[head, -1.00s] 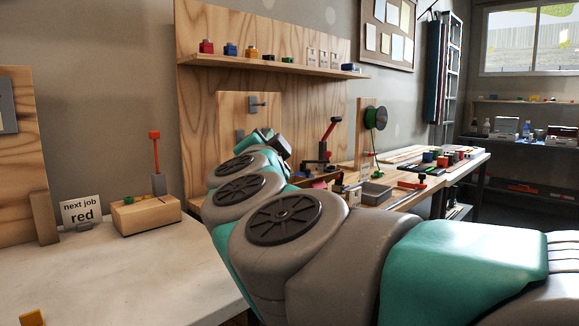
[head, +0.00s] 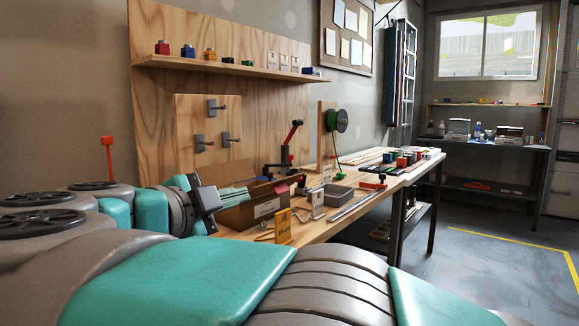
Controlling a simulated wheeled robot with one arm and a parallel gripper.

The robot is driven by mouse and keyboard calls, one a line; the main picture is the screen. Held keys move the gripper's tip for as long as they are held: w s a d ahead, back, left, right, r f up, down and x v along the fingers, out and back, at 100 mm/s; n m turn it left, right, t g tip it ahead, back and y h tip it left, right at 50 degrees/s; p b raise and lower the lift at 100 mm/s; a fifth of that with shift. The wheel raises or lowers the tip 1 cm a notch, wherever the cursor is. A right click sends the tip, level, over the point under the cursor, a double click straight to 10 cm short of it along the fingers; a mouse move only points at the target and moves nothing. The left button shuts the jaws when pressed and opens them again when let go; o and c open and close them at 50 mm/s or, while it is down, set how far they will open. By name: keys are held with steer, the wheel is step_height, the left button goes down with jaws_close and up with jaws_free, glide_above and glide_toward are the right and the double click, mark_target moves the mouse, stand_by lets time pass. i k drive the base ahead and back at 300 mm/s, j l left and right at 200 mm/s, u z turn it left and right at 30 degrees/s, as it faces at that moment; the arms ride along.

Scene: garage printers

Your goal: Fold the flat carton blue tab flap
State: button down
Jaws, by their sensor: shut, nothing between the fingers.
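A brown cardboard carton (head: 243,216) with raised sides and a white label stands on the wooden bench, left of centre in the head view.
On the bench (head: 318,232) are a yellow card (head: 283,225), a grey tray (head: 336,195), a red-handled lever device (head: 290,142) and a green spool (head: 335,121). A pegged wooden panel (head: 208,130) stands behind. Free floor (head: 470,265) lies to the right.

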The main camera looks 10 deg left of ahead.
mark_target(222, 175)
steer(key=i+j, duration=0.8)
